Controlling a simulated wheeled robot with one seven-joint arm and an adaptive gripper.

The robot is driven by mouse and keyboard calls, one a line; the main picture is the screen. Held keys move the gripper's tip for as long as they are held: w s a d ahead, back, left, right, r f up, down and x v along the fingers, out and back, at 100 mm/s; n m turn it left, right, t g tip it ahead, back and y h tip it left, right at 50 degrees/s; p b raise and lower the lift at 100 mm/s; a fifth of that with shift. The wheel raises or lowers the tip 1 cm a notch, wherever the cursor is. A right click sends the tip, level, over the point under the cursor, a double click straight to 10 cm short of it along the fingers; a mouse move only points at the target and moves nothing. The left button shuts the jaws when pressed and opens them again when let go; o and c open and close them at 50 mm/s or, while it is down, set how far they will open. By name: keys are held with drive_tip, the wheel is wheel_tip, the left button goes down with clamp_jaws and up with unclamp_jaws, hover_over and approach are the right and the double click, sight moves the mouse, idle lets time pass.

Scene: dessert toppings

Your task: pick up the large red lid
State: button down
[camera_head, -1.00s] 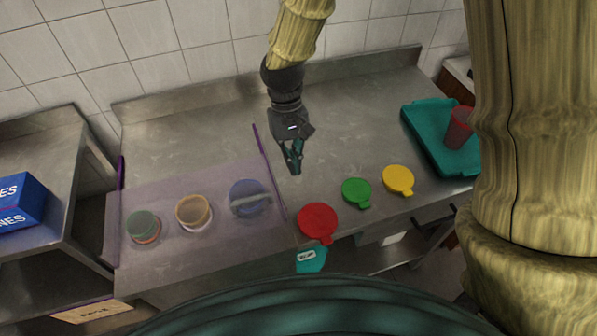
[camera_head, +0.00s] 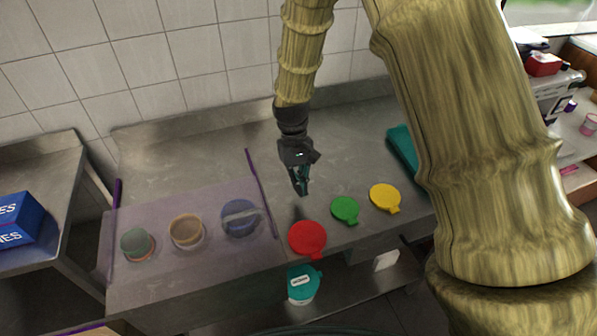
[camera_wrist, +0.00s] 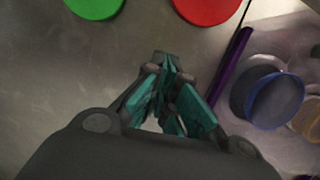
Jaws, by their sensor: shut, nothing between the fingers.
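The large red lid (camera_head: 307,238) lies flat near the front edge of the steel table, its tab pointing toward the front. Part of it shows at the top of the wrist view (camera_wrist: 207,8). My gripper (camera_head: 304,190) is above the table, behind the red lid and apart from it. In the wrist view its teal fingers (camera_wrist: 163,62) come together at the tips with nothing between them.
A green lid (camera_head: 345,210) and a yellow lid (camera_head: 385,197) lie right of the red lid. A teal tray (camera_head: 402,150) is partly hidden by my arm.

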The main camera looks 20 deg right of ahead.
sight(312, 222)
drive_tip(key=p+x, duration=0.1)
drive_tip(key=x, duration=0.2)
drive_tip(key=shift+s+f, duration=0.15)
drive_tip(key=s+p, duration=0.1)
drive_tip(key=s, duration=0.1)
drive_tip(key=shift+s+d+f, duration=0.1)
drive_tip(key=shift+s, duration=0.25)
drive_tip(key=shift+s+p, duration=0.4)
drive_tip(key=shift+s, duration=0.15)
drive_tip(key=shift+d+f, duration=0.1)
drive_tip(key=shift+f, duration=0.05)
drive_tip(key=shift+s, duration=0.1)
drive_tip(key=shift+s+d, duration=0.1)
drive_tip(key=shift+s, duration=1.3)
drive_tip(key=shift+w, duration=0.15)
